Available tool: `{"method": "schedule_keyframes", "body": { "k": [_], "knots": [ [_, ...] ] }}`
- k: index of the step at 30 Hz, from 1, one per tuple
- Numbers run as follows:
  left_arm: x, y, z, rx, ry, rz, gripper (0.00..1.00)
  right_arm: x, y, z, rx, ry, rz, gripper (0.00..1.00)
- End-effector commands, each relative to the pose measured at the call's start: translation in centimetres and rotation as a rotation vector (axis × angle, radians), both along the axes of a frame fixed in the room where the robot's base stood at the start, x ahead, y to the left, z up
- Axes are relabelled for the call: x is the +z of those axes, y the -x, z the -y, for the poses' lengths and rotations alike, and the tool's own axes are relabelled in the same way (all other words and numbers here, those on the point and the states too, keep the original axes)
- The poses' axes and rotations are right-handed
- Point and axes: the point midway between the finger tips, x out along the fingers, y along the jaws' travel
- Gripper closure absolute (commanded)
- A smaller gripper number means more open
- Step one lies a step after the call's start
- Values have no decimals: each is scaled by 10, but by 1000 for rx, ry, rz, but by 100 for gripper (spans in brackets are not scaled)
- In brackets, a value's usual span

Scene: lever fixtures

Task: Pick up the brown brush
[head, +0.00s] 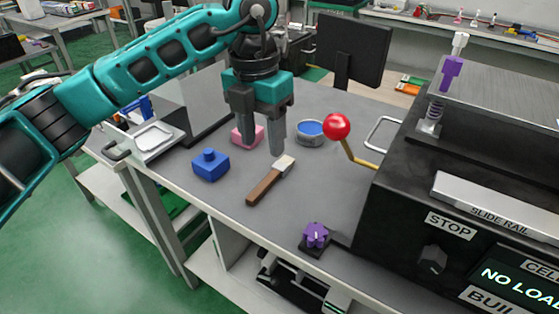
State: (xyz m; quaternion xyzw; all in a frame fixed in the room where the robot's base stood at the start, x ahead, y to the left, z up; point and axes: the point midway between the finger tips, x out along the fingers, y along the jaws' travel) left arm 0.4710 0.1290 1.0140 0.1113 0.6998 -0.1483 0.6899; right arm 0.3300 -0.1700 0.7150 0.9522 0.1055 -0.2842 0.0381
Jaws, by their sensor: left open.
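The brown brush (264,187) lies on the grey table, its wooden handle toward the front left and its pale head toward the back right. My left gripper (261,150) points down with its two fingers apart and nothing between them. In the picture its fingertips show just behind and above the brush's pale head; the exact height above the table is hard to tell. The gripper is not touching the brush as far as I can see. My right gripper is not in view.
A blue block (210,166) stands left of the brush, and a pink block (247,136) sits partly behind the left finger. A blue-topped round tin (310,133), a red-knobbed lever (337,127) and a purple knob (315,236) are to the right. A black machine (400,215) fills the right side.

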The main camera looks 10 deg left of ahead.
Motion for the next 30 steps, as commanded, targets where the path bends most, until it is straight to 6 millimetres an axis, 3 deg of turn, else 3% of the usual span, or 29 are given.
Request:
{"method": "schedule_keyframes", "body": {
  "k": [4, 12, 23, 30],
  "knots": [
    [-5, -4, -12, 25, -55, 19, 49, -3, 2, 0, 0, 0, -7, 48],
    [-54, -4, -11, 23, -53, 17, 49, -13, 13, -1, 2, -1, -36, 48],
    [-82, -6, -11, 23, -51, 17, 49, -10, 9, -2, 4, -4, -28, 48],
    [-117, -10, -11, 23, -50, 17, 49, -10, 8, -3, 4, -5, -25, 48]
  ]
}}
